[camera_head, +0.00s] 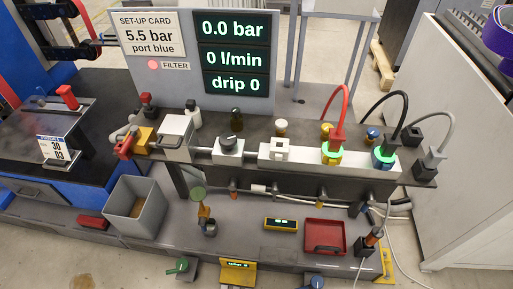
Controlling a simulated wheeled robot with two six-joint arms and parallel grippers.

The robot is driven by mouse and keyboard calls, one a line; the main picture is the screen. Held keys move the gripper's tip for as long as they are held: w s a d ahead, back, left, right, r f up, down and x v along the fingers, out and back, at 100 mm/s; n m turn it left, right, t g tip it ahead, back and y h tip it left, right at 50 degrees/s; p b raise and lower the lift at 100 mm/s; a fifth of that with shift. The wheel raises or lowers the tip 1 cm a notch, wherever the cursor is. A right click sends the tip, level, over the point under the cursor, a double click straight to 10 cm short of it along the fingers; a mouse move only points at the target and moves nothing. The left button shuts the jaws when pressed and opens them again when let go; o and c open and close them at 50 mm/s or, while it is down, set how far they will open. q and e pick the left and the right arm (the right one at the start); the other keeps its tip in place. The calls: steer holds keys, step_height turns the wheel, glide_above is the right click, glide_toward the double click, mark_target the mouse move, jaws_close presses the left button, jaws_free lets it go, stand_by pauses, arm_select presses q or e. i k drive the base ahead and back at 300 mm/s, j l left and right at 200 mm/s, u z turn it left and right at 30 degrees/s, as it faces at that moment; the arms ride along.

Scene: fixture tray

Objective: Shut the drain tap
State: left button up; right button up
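Several small fittings could be the drain tap, and I cannot tell which it is. A brass-yellow fitting (204,212) with a grey part below stands under the left part of the manifold. A green-handled fitting (180,266) sits low at the front. A yellow valve (145,137) with a red handle (124,147) is at the manifold's left end. Their open or shut positions are too small to read.
The manifold (305,159) carries red, black and grey hoses at right. The display (234,55) reads 0.0 bar, 0 l/min, drip 0. The card (149,36) says 5.5 bar, port blue. A grey bin (150,198) and a red tray (306,245) stand below.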

mark_target(201, 221)
steer(key=u, duration=0.8)
